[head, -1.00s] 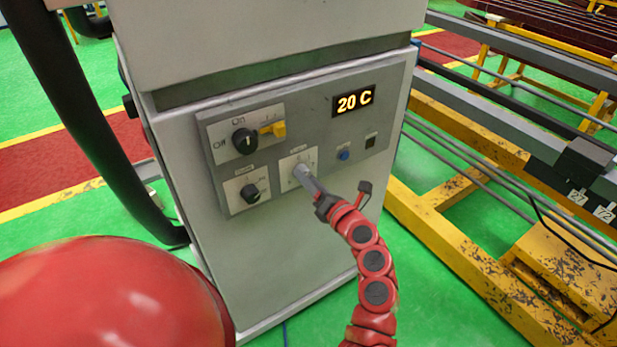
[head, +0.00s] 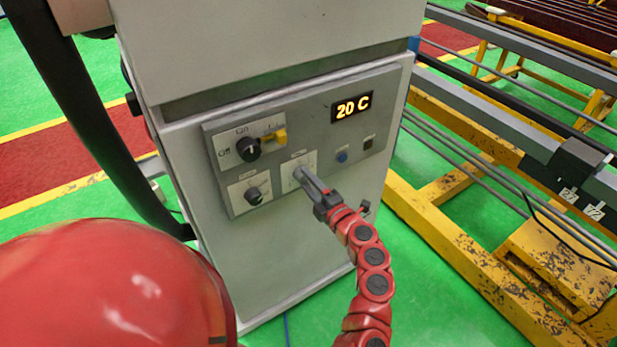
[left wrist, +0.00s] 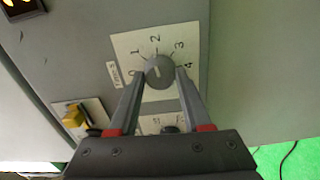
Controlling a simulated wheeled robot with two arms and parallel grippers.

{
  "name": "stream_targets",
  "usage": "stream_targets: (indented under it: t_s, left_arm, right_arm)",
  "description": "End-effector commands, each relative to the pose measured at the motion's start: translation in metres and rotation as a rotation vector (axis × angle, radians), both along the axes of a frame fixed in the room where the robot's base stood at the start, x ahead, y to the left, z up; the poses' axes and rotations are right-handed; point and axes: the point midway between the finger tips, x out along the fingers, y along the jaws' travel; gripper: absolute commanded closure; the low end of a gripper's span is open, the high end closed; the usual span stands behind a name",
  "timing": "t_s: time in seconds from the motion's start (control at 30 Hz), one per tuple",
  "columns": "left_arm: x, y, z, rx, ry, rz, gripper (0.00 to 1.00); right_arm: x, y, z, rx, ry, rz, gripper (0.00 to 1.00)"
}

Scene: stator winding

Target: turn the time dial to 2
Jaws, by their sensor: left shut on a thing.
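The time dial (left wrist: 159,71) is a round grey knob on a white plate marked 0 to 4 in the left wrist view. Its light pointer line faces left, towards the 0; the 2 lies above the knob. In the head view my left gripper (head: 303,180) reaches the panel from the lower right and largely hides the knob. My right gripper is not in view.
The grey control panel (head: 222,180) also carries a black on/off knob (head: 247,146), a yellow switch (head: 280,136), a smaller black dial (head: 253,195), a blue button (head: 342,156) and a display (head: 352,107) reading 20 C. Yellow rails (head: 440,225) stand at the right.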

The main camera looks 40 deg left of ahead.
Motion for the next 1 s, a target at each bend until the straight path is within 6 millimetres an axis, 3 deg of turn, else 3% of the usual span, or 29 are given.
stream_targets:
  t_s: [0.3, 0.87, 0.9, 1.0]
  left_arm:
    - [0.0005, -0.0005, 0.0007, 0.052, 0.127, -0.002, 1.00]
    - [0.0005, -0.0006, -0.0007, 0.064, 0.155, -0.002, 1.00]
    - [0.0004, -0.0007, -0.0007, 0.064, 0.155, -0.002, 0.50]
    - [0.0004, -0.0006, -0.0006, 0.064, 0.154, -0.001, 0.32]
  right_arm:
    - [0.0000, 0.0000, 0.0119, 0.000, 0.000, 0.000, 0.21]
    - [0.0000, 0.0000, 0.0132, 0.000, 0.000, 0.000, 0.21]
    - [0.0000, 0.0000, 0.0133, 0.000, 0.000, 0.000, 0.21]
    - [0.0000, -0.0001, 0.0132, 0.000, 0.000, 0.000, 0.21]
